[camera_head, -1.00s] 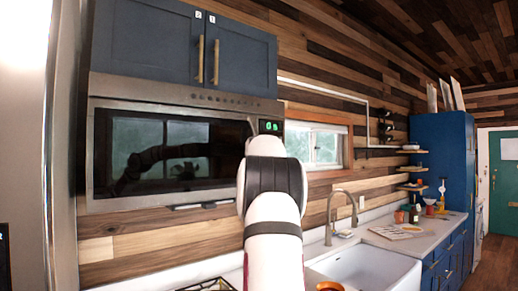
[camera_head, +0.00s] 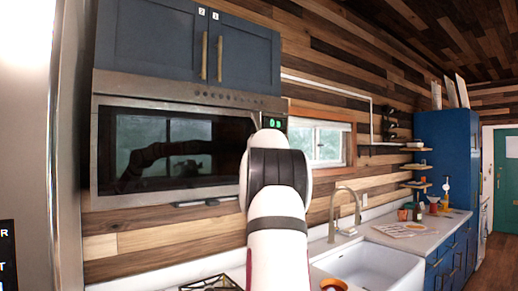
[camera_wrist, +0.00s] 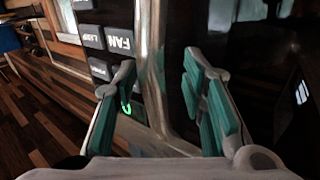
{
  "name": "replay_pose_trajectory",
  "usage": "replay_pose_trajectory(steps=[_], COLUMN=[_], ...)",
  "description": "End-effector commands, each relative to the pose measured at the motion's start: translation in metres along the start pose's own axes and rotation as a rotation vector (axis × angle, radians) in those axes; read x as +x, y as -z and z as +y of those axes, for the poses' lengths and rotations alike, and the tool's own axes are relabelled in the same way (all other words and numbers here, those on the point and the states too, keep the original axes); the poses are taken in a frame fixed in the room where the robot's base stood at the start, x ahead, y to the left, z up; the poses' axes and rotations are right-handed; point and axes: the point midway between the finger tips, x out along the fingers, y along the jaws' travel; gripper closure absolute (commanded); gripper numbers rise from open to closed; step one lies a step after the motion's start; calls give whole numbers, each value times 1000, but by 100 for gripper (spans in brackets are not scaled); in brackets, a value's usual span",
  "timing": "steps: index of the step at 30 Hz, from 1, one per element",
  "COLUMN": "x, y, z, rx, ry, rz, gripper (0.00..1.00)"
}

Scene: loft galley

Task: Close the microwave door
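The microwave (camera_head: 110,85) hangs under the blue wall cabinet in the head view. Its dark glass door (camera_head: 170,150) looks nearly flush with the front; I cannot tell whether it is fully shut. In the wrist view the door's dark face (camera_wrist: 262,80) fills the right side. The silver vertical handle (camera_wrist: 154,50) runs between the fingers of my gripper (camera_wrist: 160,80). The teal-padded fingers are apart, one on each side of the handle, with gaps visible. In the head view my arm hides the gripper and the handle.
The button panel (camera_wrist: 92,38) with a FAN label is left of the handle in the wrist view. Blue cabinet doors (camera_head: 180,45) are above the microwave. A white sink (camera_head: 370,268) with a faucet (camera_head: 345,205) is at the lower right. A tall metal surface (camera_head: 70,150) stands at left.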

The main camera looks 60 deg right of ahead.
Motion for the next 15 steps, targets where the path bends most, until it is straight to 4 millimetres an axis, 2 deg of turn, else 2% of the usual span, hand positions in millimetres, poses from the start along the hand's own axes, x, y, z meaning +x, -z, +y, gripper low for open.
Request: replay_pose_trajectory(steps=[15], x=[-79], y=[1], z=[0], rx=[1], ry=[0], rz=[2], gripper=[62])
